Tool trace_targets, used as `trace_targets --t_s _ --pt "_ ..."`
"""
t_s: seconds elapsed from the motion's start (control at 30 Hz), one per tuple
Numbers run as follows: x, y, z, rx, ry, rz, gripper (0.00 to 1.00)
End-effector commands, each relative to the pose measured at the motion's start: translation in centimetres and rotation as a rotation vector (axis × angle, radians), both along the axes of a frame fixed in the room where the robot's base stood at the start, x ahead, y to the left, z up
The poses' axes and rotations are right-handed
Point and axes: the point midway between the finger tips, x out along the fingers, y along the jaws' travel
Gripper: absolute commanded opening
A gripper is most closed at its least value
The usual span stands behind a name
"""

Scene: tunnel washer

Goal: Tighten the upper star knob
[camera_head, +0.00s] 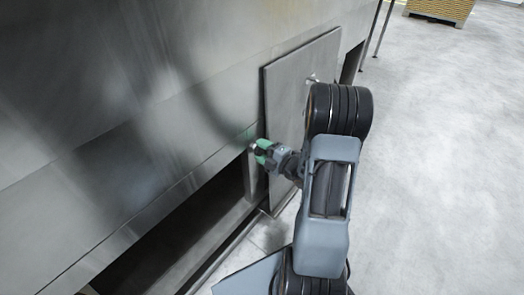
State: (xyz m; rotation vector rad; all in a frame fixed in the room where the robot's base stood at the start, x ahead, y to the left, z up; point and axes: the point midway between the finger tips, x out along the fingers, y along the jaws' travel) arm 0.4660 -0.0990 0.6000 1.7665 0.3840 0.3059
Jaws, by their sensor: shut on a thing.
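My gripper (261,150) has green fingertips and is at the left edge of an upright grey metal panel (289,88), close to the washer's steel wall. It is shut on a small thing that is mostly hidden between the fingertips. From its place this looks like the upper star knob, but its shape cannot be made out. My arm comes in from the right and covers the right part of the panel. No other star knob can be clearly seen.
The large steel washer wall (100,90) fills the left, with a dark opening (175,240) below it. A small metal fitting (312,78) sticks out of the panel near my arm. The concrete floor (440,160) on the right is clear. A yellow crate (441,10) stands far back.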

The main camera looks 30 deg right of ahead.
Motion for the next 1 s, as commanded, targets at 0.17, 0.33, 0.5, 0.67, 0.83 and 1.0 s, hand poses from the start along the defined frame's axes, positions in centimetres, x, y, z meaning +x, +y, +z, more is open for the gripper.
trace_targets --t_s 0.17,0.33,0.5,0.67,0.83,1.0 --pt "-0.02 0.01 0.00 0.111 0.052 0.000 0.26" --pt "-0.02 0.01 0.00 0.197 0.091 0.000 0.26" --pt "-0.03 0.01 -0.02 0.256 0.118 0.000 0.26" --pt "-0.03 0.01 -0.03 0.285 0.131 0.000 0.26" --pt "-0.03 0.01 -0.04 0.294 0.135 0.000 0.26" --pt "-0.03 0.01 -0.04 0.294 0.135 0.000 0.26"
